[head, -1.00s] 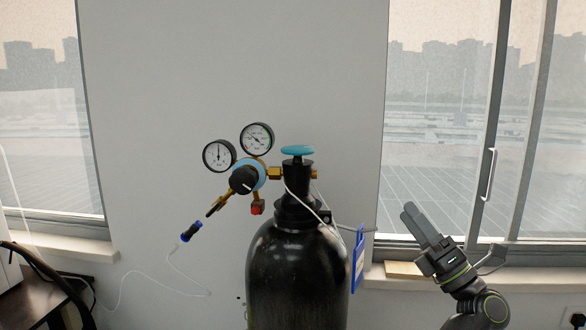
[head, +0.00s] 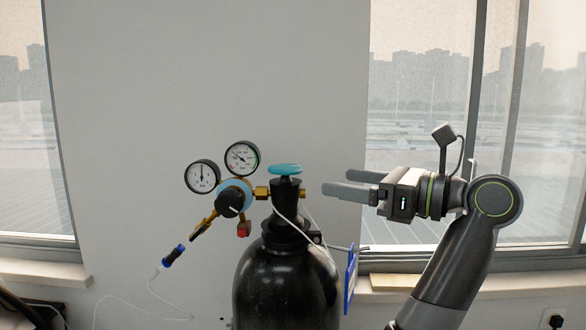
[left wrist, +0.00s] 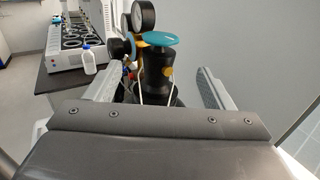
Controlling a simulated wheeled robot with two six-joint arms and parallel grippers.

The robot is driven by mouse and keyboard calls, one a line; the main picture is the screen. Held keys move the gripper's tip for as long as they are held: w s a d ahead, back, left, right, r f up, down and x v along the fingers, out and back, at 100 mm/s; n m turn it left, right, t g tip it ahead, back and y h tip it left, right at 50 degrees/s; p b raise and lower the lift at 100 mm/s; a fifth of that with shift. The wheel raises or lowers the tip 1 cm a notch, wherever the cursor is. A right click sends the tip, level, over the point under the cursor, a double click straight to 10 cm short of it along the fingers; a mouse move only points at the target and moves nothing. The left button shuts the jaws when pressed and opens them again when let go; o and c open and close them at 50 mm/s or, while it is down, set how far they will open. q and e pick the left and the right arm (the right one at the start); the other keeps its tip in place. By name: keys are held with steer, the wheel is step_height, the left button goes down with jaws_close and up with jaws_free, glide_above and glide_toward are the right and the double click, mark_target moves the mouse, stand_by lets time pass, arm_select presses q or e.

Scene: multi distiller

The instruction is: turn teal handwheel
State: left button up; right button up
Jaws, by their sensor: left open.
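The teal handwheel (head: 285,169) sits on top of the valve of a black gas cylinder (head: 286,285). In the left wrist view the handwheel (left wrist: 147,39) appears ahead, between the two fingers of my gripper. My left gripper (head: 336,182) is open and empty in the head view. Its fingers point left toward the cylinder valve, at about handwheel height or slightly lower, with a gap between the fingertips and the wheel. My right gripper is not in view.
Two round gauges (head: 242,157) and a brass regulator with a blue ring stand left of the valve. A thin white hose hangs from the neck. A blue tag (head: 351,278) hangs at the cylinder's right. In the wrist view, a bench holds an instrument (left wrist: 75,45) and a white bottle (left wrist: 89,60).

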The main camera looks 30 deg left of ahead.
mark_target(293, 173)
arm_select(q)
steer(key=a+p, duration=0.2)
steer(key=a, duration=0.9)
steer(key=shift+s+p, duration=0.1)
steer(key=shift+p, duration=0.3)
steer(key=c, duration=0.9)
